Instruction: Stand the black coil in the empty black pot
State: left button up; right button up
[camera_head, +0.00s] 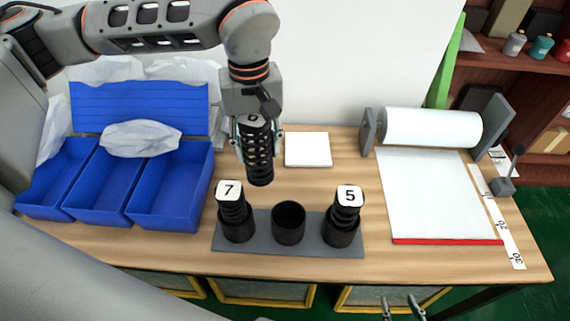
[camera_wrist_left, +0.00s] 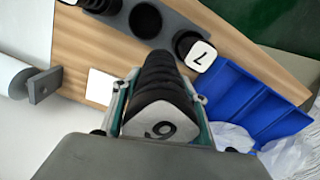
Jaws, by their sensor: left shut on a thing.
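My left gripper (camera_head: 254,135) is shut on a black coil (camera_head: 259,160) and holds it upright above the table, behind the pots. In the left wrist view the coil (camera_wrist_left: 160,88) sits between the fingers, with a white numbered tag, 6 or 9, on its top. The empty black pot (camera_head: 289,222) is the middle one on a grey base; it also shows in the left wrist view (camera_wrist_left: 146,20). The held coil is above and slightly left of it, apart from it. The tips of my right gripper (camera_head: 403,308) show at the bottom edge, apart from each other, with nothing between them.
Coils tagged 7 (camera_head: 230,191) and 5 (camera_head: 348,196) stand in the outer pots on the grey base (camera_head: 262,243). Blue bins (camera_head: 170,190) are at the left. A white pad (camera_head: 307,149) lies behind; a paper roll (camera_head: 430,127) is at the right.

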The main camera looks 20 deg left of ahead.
pick_arm(q)
jog(key=s+d+n+p, duration=0.25)
jog(key=d+n, duration=0.55)
jog(key=n, duration=0.5)
jog(key=f+b, duration=0.2)
jog(key=f, duration=0.2)
jog(key=f+b, duration=0.2)
jog(key=f, duration=0.2)
jog(key=f+b, duration=0.3)
jog(key=f, duration=0.1)
jog(key=shift+s+f, duration=0.4)
jog(key=o, duration=1.4)
